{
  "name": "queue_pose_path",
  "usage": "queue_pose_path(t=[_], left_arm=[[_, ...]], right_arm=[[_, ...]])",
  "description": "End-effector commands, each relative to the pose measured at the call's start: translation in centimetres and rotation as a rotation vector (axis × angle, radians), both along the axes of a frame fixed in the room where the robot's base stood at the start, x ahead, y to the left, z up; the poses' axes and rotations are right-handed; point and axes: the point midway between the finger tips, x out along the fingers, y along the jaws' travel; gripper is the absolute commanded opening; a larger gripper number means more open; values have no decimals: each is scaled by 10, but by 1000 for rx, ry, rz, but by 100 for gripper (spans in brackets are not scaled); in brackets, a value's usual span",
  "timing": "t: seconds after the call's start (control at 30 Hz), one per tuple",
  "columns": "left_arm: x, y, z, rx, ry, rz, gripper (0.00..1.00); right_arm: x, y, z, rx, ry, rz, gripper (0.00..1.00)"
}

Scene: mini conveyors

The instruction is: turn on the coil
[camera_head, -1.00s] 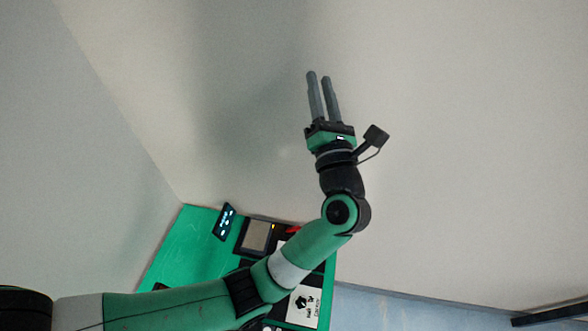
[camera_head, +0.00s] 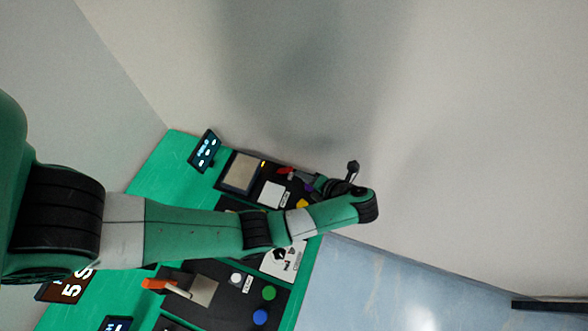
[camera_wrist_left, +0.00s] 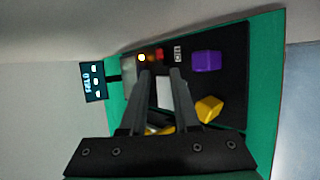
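No part that I can identify as the coil shows clearly; small labels on the green control panel (camera_head: 178,150) are unreadable. My left gripper (camera_wrist_left: 161,71) is pointed down over the panel's far black section, fingers apart and empty. In the head view its fingers are mostly hidden behind my wrist. A white plate (camera_wrist_left: 164,92) shows between the fingers in the left wrist view. A purple block (camera_wrist_left: 206,61) and a yellow block (camera_wrist_left: 208,108) sit to the right.
A small display (camera_head: 205,151) stands at the panel's far left corner, beside a grey plate (camera_head: 241,172).

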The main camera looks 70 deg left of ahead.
Motion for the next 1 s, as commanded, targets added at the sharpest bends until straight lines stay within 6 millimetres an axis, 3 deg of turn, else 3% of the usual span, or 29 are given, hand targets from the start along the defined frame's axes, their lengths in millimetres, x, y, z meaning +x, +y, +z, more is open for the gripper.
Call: queue_pose_path(t=[0.27,0.3,0.5,0.87,1.0], left_arm=[[-14,40,-48,1,-3,4,30],[-16,47,-46,1,1,3,30],[-24,71,-67,1,0,2,30],[-26,78,-72,1,-2,-1,30],[-25,78,-72,1,-2,-1,8]], right_arm=[[0,0,-59,0,2,0,65],[1,0,-51,0,3,0,65],[0,0,-55,0,1,0,65],[0,0,-56,0,1,0,65],[0,0,-56,0,1,0,65]])
